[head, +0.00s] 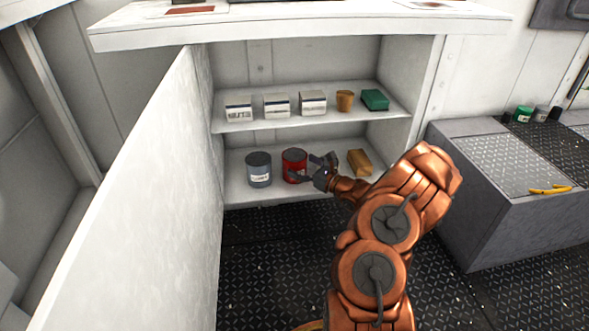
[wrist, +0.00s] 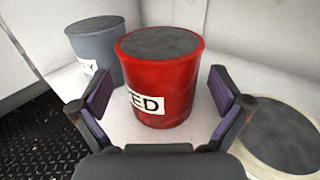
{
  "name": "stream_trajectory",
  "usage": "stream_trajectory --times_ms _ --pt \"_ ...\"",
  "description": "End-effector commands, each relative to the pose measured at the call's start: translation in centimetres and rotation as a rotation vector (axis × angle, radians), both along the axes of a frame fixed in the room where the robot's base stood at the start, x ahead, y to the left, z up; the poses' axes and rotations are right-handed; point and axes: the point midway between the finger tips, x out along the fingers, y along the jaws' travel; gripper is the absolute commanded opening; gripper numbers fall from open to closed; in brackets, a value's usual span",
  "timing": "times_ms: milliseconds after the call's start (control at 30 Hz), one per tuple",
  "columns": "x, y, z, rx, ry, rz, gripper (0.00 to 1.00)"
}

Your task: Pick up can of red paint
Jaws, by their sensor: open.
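The can of red paint (head: 293,163) stands upright on the lower shelf of the open cabinet. In the wrist view the red can (wrist: 165,85) has a white label whose visible letters read "ED". My gripper (head: 307,167) is at the can's right side in the head view and hides a small part of it. In the wrist view my gripper (wrist: 162,98) is open, with one finger to each side of the can's lower front. Nothing is held. I cannot tell whether a finger touches the can.
A grey can (head: 258,170) stands just left of the red one; it also shows in the wrist view (wrist: 97,50). A round, dark-topped thing (wrist: 285,135) is at right in the wrist view. A tan block (head: 360,163) is farther right. The upper shelf (head: 240,125) is overhead; the cabinet door (head: 140,200) stands open.

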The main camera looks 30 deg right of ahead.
Motion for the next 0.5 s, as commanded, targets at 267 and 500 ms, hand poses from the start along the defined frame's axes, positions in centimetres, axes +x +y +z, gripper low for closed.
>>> stream_trajectory --times_ms 267,500 --pt "2.8 0.7 -0.1 0.0 -0.001 -0.001 1.0" --pt "2.9 0.7 0.0 0.001 -0.001 -0.004 1.0"
